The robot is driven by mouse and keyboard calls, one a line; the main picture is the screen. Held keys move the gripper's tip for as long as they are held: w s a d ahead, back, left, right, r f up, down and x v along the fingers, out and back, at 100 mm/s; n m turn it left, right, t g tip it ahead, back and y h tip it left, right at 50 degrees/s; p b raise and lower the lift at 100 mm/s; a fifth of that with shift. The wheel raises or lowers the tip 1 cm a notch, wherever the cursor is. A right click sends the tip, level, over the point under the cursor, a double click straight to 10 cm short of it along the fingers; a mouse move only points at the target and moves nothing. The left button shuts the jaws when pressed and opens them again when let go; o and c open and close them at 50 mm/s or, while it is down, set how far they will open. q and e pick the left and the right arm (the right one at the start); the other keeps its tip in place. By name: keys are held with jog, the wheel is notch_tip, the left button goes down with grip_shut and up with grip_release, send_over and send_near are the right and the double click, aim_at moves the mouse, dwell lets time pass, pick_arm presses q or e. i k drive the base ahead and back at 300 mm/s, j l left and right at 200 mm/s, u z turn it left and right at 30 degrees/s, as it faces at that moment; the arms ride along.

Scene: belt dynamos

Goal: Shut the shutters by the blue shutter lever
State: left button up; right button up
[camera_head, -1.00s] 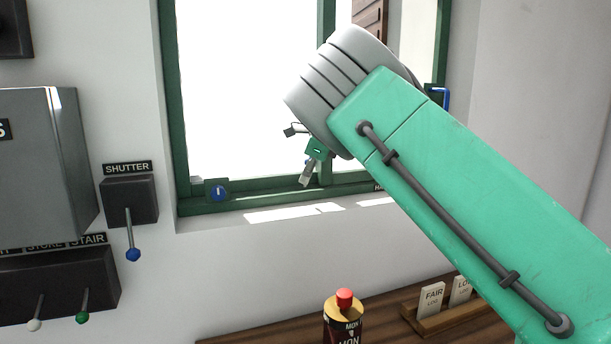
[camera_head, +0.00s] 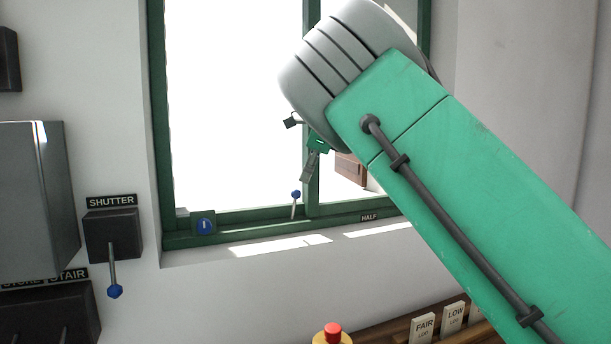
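The blue shutter lever (camera_head: 114,270) hangs downward from a dark box (camera_head: 112,236) labelled SHUTTER, on the wall left of the window. It ends in a blue knob. A second blue-knobbed lever (camera_head: 295,204) stands upright at the window's lower frame, near a HALF label (camera_head: 369,217). A piece of brown shutter (camera_head: 350,171) shows through the window; my arm hides part of it. My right gripper (camera_head: 300,146) is in front of the window, above the upright lever, with its fingers apart and nothing between them. It is well right of the SHUTTER lever. My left gripper is out of view.
A grey cabinet (camera_head: 35,195) and a dark switch box (camera_head: 48,312) are at the left. Below are a red-topped container (camera_head: 333,332) and cards (camera_head: 423,327) on a wooden surface. My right arm covers much of the right side.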

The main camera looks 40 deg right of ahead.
aim_at(116, 289)
jog(key=k+j, duration=0.2)
jog(key=k, duration=0.3)
jog(key=k+j, duration=0.25)
jog(key=k, duration=0.2)
